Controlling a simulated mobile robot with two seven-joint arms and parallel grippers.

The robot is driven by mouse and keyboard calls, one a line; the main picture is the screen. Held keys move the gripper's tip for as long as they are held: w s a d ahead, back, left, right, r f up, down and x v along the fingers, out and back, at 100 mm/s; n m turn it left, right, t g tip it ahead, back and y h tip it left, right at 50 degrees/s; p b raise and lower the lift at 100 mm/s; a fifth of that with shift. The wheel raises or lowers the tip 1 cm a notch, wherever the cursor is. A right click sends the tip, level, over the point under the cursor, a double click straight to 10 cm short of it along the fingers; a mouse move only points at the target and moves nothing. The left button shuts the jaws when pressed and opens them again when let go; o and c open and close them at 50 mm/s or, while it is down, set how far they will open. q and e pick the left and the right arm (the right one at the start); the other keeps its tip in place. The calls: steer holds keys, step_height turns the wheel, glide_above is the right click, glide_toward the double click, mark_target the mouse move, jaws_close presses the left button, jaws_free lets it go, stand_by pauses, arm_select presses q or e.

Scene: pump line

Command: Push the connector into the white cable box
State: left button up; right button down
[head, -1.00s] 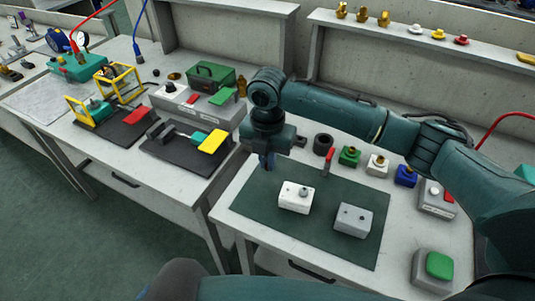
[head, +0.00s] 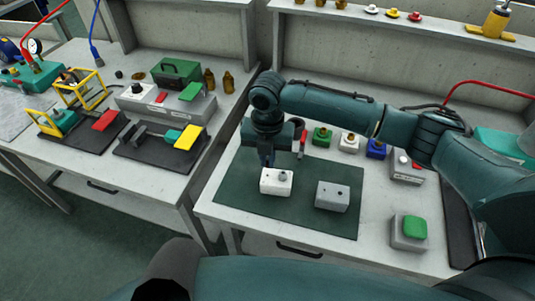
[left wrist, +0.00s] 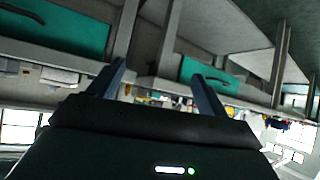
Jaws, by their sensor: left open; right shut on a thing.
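The white cable box (head: 276,183) sits on the dark green mat (head: 240,200) in the head view, with small dark openings on its top. My right gripper (head: 267,160) is shut, pointing down at the back left edge of the white box. The thing in its jaws, taken as the connector, is too small and hidden to make out. I cannot tell whether it touches the box. My left gripper (left wrist: 157,88) shows in the left wrist view with two fingers apart and nothing between them.
A grey box (head: 332,196) stands on the mat to the right of the white one. A green-button box (head: 408,232) stands at the right. The mat's front is clear.

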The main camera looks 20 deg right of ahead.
step_height(320, 180, down, 2)
steer(key=shift+f+b, duration=0.25)
steer(key=shift+b, duration=0.7)
steer(key=shift+f, duration=0.4)
arm_select(q)
steer(key=shift+w+d+f+h, duration=0.15)
steer(key=shift+d+h, duration=0.15)
steer(key=shift+d, duration=0.3)
arm_select(e)
steer(key=shift+f, duration=0.25)
arm_select(q)
steer(key=shift+w+a+t, duration=0.1)
steer(key=shift+w+t, duration=0.05)
steer(key=shift+t, duration=0.25)
steer(key=shift+r, duration=0.2)
arm_select(e)
steer(key=shift+r+p, duration=0.1)
steer(key=shift+p, duration=0.35)
arm_select(q)
steer(key=shift+r, duration=0.25)
arm_select(e)
steer(key=shift+f, duration=0.4)
